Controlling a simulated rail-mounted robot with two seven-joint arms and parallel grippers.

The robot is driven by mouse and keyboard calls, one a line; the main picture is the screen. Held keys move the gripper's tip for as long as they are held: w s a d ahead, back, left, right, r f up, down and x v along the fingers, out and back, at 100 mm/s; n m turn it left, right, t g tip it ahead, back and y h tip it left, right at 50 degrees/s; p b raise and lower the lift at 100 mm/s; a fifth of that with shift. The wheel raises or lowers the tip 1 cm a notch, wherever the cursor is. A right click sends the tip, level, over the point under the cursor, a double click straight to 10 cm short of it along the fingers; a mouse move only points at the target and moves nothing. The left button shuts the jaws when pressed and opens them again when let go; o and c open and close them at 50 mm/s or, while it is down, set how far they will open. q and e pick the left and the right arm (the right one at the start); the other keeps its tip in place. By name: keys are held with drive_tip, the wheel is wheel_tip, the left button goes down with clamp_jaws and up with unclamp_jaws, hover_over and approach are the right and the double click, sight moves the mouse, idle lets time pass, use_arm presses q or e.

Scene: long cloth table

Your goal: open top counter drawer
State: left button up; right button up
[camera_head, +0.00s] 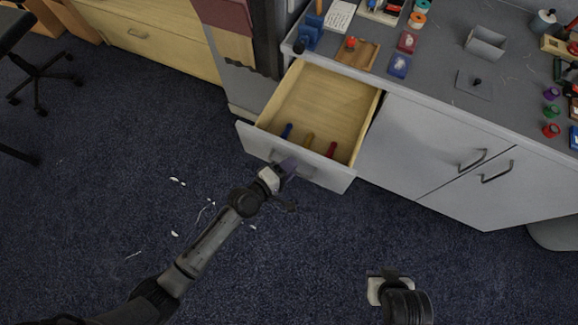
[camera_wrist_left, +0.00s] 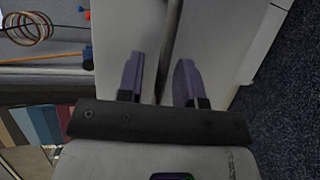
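The top counter drawer (camera_head: 325,103) is pulled well out of the grey counter in the head view, showing its pale wooden inside. Its grey front panel (camera_head: 335,178) faces the floor side. My left gripper (camera_head: 287,168) is at this panel, near its middle. In the left wrist view, the two purple fingers of my left gripper (camera_wrist_left: 160,80) stand apart. A dark handle bar (camera_wrist_left: 172,35) runs between them, with a visible gap to the left finger. My right gripper (camera_head: 388,283) is low over the floor, away from the drawer; its fingers are not clear.
Blue, yellow and red items lie inside the drawer. Closed cabinet doors (camera_head: 430,150) with dark handles are to the right. The counter top (camera_head: 440,90) holds many small objects. A wooden cabinet (camera_head: 160,45) and an office chair (camera_head: 45,75) stand left. The blue carpet (camera_head: 90,190) is mostly free.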

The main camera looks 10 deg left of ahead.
use_arm(q)
drive_tip(key=p+v, duration=0.1)
drive_tip(key=v, duration=1.3)
drive_tip(key=shift+d, duration=0.1)
idle(0.5)
